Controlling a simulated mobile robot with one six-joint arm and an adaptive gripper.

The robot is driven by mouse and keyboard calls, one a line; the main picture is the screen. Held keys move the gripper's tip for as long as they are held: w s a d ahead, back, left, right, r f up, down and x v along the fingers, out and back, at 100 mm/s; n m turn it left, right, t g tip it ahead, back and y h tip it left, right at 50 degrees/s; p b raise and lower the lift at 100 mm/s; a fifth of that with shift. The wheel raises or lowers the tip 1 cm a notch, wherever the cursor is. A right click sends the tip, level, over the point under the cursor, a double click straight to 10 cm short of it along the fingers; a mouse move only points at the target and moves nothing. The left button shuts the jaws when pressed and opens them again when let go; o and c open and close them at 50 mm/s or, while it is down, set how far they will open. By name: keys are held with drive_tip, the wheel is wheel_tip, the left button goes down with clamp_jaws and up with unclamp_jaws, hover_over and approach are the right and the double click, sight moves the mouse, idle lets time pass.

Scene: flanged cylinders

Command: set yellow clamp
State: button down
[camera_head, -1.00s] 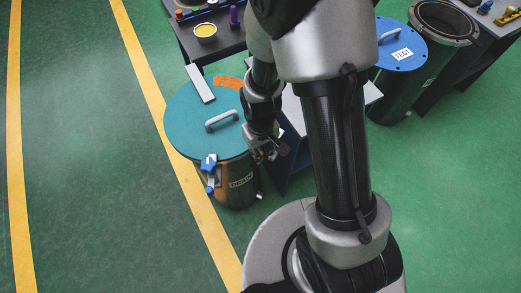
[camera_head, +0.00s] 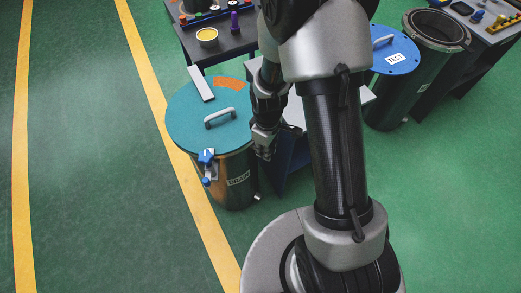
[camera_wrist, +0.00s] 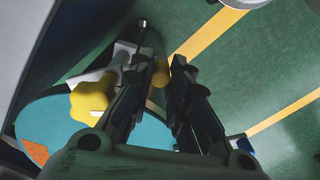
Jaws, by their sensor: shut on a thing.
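The drum marked DRAIN has a teal lid (camera_head: 185,115) with a grey handle. My gripper (camera_head: 264,152) is at the lid's right edge, beside the drum. In the wrist view, the yellow clamp (camera_wrist: 92,101) shows its lobed yellow knob and a pale bracket just left of my gripper (camera_wrist: 166,72), over the teal lid (camera_wrist: 65,122). The fingers are shut on a part of the clamp; the gripped part is largely hidden by the left finger. I cannot tell whether the clamp touches the rim. The clamp is hidden in the head view.
A blue clamp (camera_head: 207,158) sits at the lid's front edge. A white bar (camera_head: 200,83) and an orange patch (camera_head: 230,83) are on the lid. A dark table (camera_head: 222,45) stands behind. A blue TEST lid (camera_head: 395,55) and open drum (camera_head: 436,28) are at right. Floor left is clear.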

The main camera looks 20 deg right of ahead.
drive_tip(key=w+d+n, duration=0.1)
drive_tip(key=d+n, duration=0.5)
drive_tip(key=n, duration=0.5)
drive_tip(key=shift+n+p, duration=0.4)
drive_tip(key=shift+p, duration=0.05)
drive_tip(key=shift+d, duration=0.1)
drive_tip(key=c, duration=1.8)
unclamp_jaws()
wheel_tip(320, 180, up, 12)
drive_tip(key=shift+r, duration=0.1)
